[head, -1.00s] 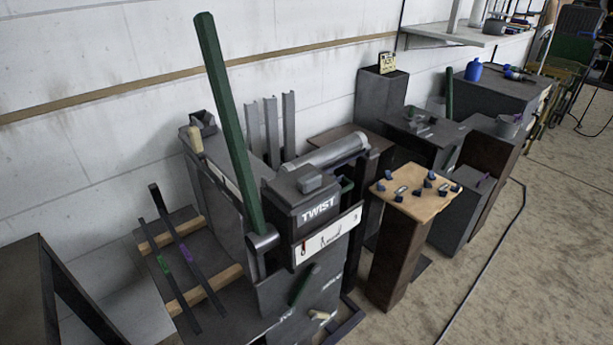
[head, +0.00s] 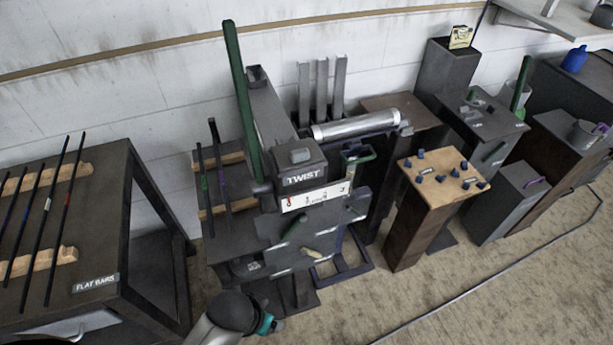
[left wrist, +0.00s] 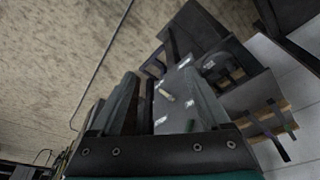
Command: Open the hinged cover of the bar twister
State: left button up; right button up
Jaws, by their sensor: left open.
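The bar twister (head: 275,230) is a dark machine marked TWIST, with a tall green lever (head: 240,95) standing up on its left side. Its dark box-shaped cover (head: 301,172) has a grey block-like handle (head: 300,156) on top and appears closed. A white strip with small pictures runs below the label. In the head view my arm comes in at the bottom, low in front of the twister, with a teal part showing. My left gripper (left wrist: 160,78) is open and empty in the left wrist view, its fingers pointing toward the twister's lower part, apart from the cover. My right gripper is not seen.
A flat-bar rack (head: 100,255) stands at the left. A wooden-topped stand (head: 430,195) with small dark pieces is at the right. A silver cylinder (head: 355,123) lies behind the twister.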

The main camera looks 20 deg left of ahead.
pick_arm(q)
jog(key=w+d+r+n+h+p, duration=0.1)
jog(key=w+d+r+p, duration=0.2)
jog(key=r, duration=0.6)
jog(key=w+d+r+n+p, duration=0.1)
jog(key=w+d+r, duration=0.3)
jog(key=r, duration=0.6)
jog(key=w+d+r+h+p, duration=0.1)
jog(key=w+d+r+p, duration=0.3)
jog(key=r, duration=0.5)
jog(key=w+a+r+n+y+b, duration=0.2)
jog(key=w+a+r+n+y, duration=0.4)
jog(key=w+r, duration=0.5)
jog(key=h, duration=0.1)
send_near(300, 151)
jog(key=shift+n+t, duration=0.3)
jog(key=shift+t, duration=0.2)
jog(key=x, duration=0.5)
jog(key=s+x, duration=0.1)
jog(key=x, duration=0.2)
jog(key=shift+w+a+f, duration=0.1)
jog(key=shift+a+f, duration=0.05)
jog(key=shift+f, duration=0.35)
grip_shut()
